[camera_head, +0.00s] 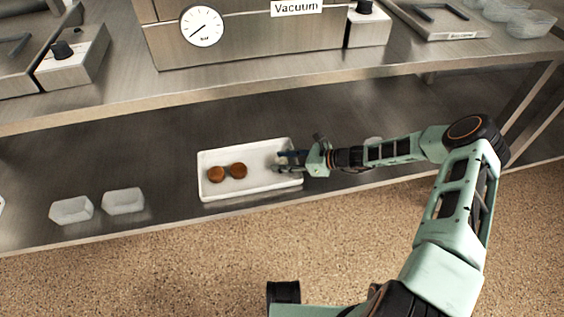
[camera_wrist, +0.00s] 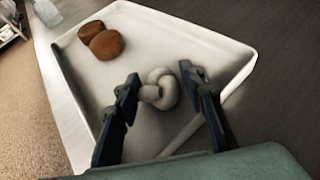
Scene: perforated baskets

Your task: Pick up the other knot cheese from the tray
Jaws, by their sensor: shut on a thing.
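A white knot cheese (camera_wrist: 160,89) lies between the two dark fingers of my gripper (camera_wrist: 163,92) in the wrist view. It is over the near part of the white tray (camera_wrist: 195,37). In the head view my gripper (camera_head: 284,161) reaches in over the right end of the tray (camera_head: 252,188). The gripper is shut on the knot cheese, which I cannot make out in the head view. Whether the cheese touches the tray floor I cannot tell.
Two brown round pieces (camera_head: 227,172) sit side by side in the tray's left part. Two clear containers (camera_head: 123,201) stand left of the tray on the lower shelf. The upper shelf (camera_head: 250,85), with a vacuum machine (camera_head: 245,45), overhangs behind.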

